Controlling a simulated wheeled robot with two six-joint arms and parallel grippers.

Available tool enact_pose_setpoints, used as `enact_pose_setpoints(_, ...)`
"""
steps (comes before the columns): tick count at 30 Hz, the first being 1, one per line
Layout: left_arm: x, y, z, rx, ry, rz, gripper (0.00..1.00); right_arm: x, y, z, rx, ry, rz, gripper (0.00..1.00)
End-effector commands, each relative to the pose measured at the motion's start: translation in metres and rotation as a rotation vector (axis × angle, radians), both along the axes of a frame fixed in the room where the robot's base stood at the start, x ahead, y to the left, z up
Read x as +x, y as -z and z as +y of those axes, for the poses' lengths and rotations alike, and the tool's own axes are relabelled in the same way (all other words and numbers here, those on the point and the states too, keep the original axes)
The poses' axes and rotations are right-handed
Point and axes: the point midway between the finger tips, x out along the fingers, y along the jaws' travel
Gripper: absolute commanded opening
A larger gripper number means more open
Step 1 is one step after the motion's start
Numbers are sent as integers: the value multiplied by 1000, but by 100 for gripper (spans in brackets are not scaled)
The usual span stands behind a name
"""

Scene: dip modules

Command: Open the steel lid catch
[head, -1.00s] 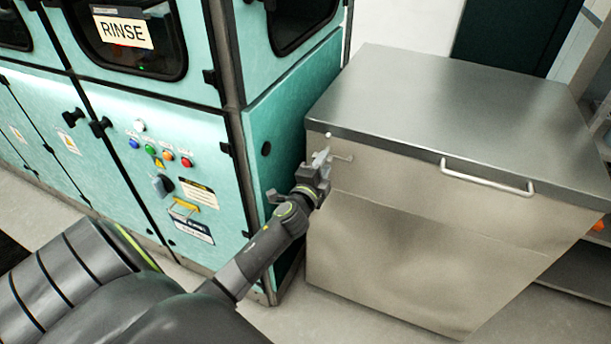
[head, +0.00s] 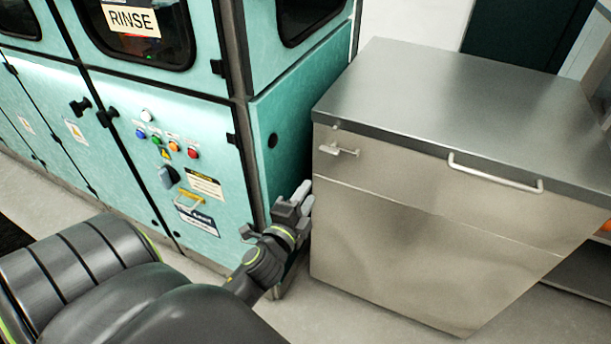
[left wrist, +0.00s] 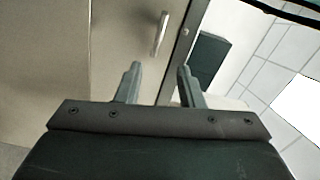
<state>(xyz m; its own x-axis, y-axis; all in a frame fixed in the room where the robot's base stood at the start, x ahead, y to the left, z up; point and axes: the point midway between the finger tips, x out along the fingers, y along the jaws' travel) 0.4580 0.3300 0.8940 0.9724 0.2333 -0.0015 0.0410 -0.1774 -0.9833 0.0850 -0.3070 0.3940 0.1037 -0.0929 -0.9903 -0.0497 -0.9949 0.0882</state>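The steel lid catch (head: 338,150) is a small bar fitting at the upper left of the steel chest's front (head: 420,230), just under the lid's edge. A small knob (head: 336,127) sits above it on the lid's rim. The lid (head: 480,100) lies flat and closed on the chest. I cannot tell whether the catch is released. My left gripper (head: 302,195) is open and empty, below and left of the catch and apart from it. In the left wrist view its fingers (left wrist: 160,85) are spread, with what looks like the catch bar (left wrist: 160,35) beyond them. My right gripper is not in view.
A teal machine (head: 205,110) with a RINSE sign, buttons and dark knobs stands close on the left of the chest. A pale lid handle (head: 495,176) runs along the lid's front. Grey floor (head: 370,315) is open in front. A shelf (head: 575,275) stands at the right.

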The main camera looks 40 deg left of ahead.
Motion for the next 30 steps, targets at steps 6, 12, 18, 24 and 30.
enact_pose_setpoints(6,1,1,0,9,0,0,24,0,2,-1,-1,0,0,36)
enact_pose_setpoints(12,14,27,0,290,-22,28,0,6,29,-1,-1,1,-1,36)
enact_pose_setpoints(18,41,64,-6,899,-87,102,0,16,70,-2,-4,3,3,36)
enact_pose_setpoints(24,64,87,-18,1436,-161,181,0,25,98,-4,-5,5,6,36)
enact_pose_setpoints(30,75,94,-25,1705,-207,226,0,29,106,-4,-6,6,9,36)
